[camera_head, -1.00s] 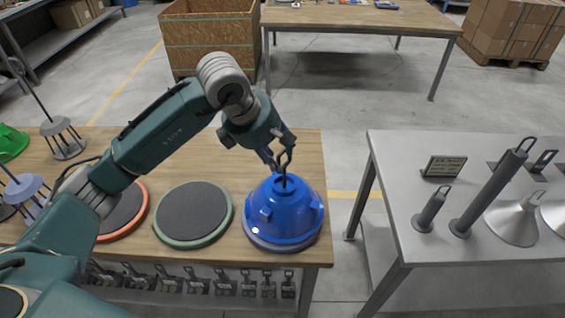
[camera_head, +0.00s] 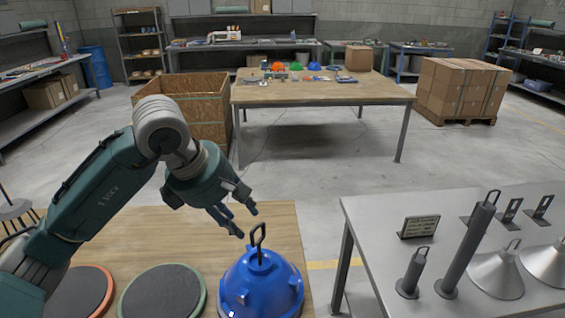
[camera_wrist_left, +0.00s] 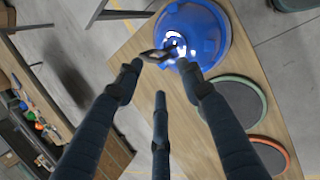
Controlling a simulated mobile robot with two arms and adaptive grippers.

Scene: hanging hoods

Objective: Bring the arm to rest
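My left arm comes in from the left in the head view. Its gripper (camera_head: 240,221) is open and empty, just above and to the left of the black loop handle on the blue hood (camera_head: 262,284). The hood is a blue dome standing upright at the right end of the wooden table (camera_head: 270,222). In the left wrist view the blue hood (camera_wrist_left: 196,32) and its loop lie beyond the spread fingers (camera_wrist_left: 160,85), which hold nothing. My right gripper is not in view.
Round pads with green (camera_head: 163,295) and orange (camera_head: 80,293) rims lie left of the hood. A grey metal table (camera_head: 375,225) at right holds weights with loops, a small sign (camera_head: 418,227) and metal cones (camera_head: 496,275).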

